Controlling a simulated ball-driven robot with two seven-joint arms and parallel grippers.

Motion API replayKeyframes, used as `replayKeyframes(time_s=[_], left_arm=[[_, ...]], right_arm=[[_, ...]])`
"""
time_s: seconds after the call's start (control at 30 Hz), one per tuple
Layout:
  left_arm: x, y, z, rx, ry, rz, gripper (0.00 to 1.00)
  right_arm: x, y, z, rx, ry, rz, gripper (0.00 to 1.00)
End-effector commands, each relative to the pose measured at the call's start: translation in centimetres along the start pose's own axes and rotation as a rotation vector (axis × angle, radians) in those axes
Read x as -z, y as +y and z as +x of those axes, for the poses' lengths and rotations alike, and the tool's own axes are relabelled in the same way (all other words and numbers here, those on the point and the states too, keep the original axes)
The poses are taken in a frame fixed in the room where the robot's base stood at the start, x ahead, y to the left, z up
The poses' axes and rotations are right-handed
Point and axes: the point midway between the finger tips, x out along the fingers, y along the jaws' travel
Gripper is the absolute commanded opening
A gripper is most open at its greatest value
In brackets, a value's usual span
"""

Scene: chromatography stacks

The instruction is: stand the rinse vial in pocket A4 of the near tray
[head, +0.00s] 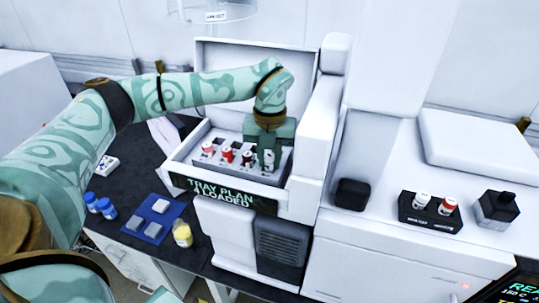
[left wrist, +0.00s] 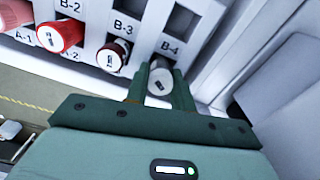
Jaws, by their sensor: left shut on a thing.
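My left gripper (head: 268,152) points down over the right end of the near tray's front row. In the left wrist view its fingers (left wrist: 160,88) are shut on a pale-capped vial (left wrist: 159,80), apparently the rinse vial, just in front of the B-4 label. It stands roughly upright at the A4 place, also seen in the head view (head: 268,161). Its base is hidden, so I cannot tell whether it is seated. My right gripper is not in view.
The tray sits inside a white open-lidded box with a raised right wall (head: 316,130). Its front display (head: 222,194) reads "TRAY PLAN 4 LOADED". A blue mat (head: 167,208), blue-capped bottles (head: 106,207) and a yellow vial (head: 182,233) are left; a black rack (head: 430,219) is right.

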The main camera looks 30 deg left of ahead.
Motion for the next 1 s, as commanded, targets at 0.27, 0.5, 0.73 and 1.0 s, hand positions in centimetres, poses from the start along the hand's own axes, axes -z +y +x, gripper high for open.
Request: replayKeyframes(time_s=[0.27,0.5,0.73,1.0], left_arm=[[0.00,-0.01,0.53,0.000,0.000,0.000,0.02],[0.00,-0.01,0.51,0.000,0.000,0.000,0.49],[0.00,-0.01,0.52,0.000,0.000,0.000,0.68],[0.00,0.03,0.42,-0.001,0.000,-0.001,0.68]], right_arm=[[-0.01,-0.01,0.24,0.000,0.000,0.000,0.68],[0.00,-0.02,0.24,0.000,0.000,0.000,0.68],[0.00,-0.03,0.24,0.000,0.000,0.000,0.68],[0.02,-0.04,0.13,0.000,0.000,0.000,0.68]])
